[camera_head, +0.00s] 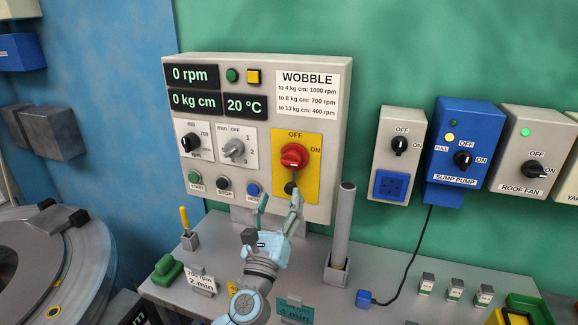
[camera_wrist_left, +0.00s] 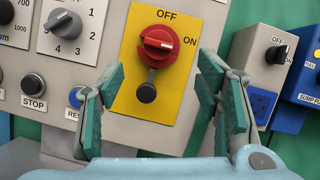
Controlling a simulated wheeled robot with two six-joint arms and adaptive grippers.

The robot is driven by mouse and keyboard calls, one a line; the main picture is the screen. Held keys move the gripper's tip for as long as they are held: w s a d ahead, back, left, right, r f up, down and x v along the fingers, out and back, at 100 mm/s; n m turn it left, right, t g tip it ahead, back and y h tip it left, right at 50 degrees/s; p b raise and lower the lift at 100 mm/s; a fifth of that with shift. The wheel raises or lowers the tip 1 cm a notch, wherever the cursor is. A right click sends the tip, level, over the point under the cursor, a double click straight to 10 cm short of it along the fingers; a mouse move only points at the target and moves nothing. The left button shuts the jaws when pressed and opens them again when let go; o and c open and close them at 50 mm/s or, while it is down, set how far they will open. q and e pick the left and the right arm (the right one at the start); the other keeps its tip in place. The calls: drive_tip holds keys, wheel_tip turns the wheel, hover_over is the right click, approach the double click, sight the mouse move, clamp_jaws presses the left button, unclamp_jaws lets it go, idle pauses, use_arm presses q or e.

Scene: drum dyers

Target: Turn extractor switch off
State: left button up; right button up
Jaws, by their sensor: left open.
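The extractor switch (camera_head: 294,157) is a red round knob on a yellow plate (camera_head: 310,187) on the grey control box. OFF is printed above it and ON to its right. In the left wrist view the red knob (camera_wrist_left: 158,45) shows between and beyond the fingers, its grip bar lying roughly sideways, toward ON. A black stub (camera_wrist_left: 146,92) sits below it. My left gripper (camera_head: 280,197) is open and empty, just below and in front of the knob, apart from it. Its green finger pads (camera_wrist_left: 162,85) stand either side of the yellow plate. My right gripper is not in view.
Left of the yellow plate are a grey dial (camera_head: 233,149) and a blue button (camera_head: 253,189). A grey upright tube (camera_head: 342,230) stands close to the right. Separate switch boxes, including the blue sump pump box (camera_head: 463,145), hang farther right.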

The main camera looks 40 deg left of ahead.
sight(289, 165)
use_arm(q)
drive_tip(key=p+x, duration=0.1)
drive_tip(key=x, duration=1)
drive_tip(key=shift+w+a+f, duration=0.1)
drive_tip(key=shift+a, duration=0.05)
drive_tip(key=c, duration=1.2)
